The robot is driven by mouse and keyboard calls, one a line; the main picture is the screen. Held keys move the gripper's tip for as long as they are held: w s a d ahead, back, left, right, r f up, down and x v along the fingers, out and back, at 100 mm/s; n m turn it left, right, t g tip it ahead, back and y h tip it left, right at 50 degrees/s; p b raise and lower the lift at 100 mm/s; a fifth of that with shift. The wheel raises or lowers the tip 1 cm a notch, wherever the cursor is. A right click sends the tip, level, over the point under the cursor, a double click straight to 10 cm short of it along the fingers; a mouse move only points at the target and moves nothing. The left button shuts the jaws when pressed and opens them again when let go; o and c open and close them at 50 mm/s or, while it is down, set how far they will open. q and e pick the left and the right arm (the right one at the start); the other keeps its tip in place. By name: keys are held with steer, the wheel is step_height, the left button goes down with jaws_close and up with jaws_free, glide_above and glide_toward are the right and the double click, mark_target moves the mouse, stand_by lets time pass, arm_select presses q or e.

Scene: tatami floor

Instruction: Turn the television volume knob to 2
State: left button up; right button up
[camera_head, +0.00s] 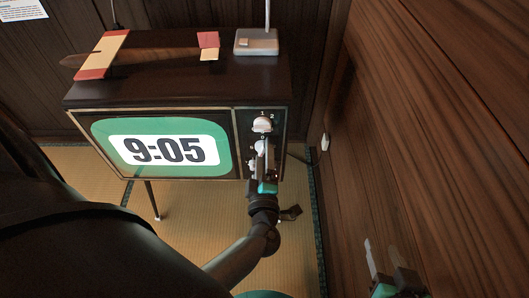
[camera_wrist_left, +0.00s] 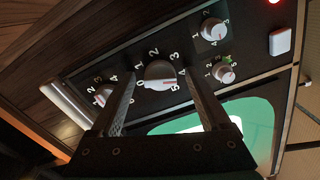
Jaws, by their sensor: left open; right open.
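The television (camera_head: 180,90) stands at the back with its screen lit, showing 9:05. Its control panel on the right has several round knobs. In the left wrist view a large white knob (camera_wrist_left: 160,73) with a scale of 0 to 5 has a red mark toward the 5 side. I cannot tell from any label which knob is the volume. My left gripper (camera_head: 261,158) is in front of the panel. In the left wrist view its open fingers (camera_wrist_left: 158,78) are on either side of the large knob; contact is unclear. My right gripper (camera_head: 385,272) is open at the bottom right, away from the television.
Smaller numbered knobs (camera_wrist_left: 214,30) (camera_wrist_left: 224,73) (camera_wrist_left: 103,95) surround the large one, with a white square button (camera_wrist_left: 280,42) nearby. A wooden wall (camera_head: 430,130) stands close on the right.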

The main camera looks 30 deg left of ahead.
arm_select(q)
steer(key=shift+c, duration=0.3)
jaws_close()
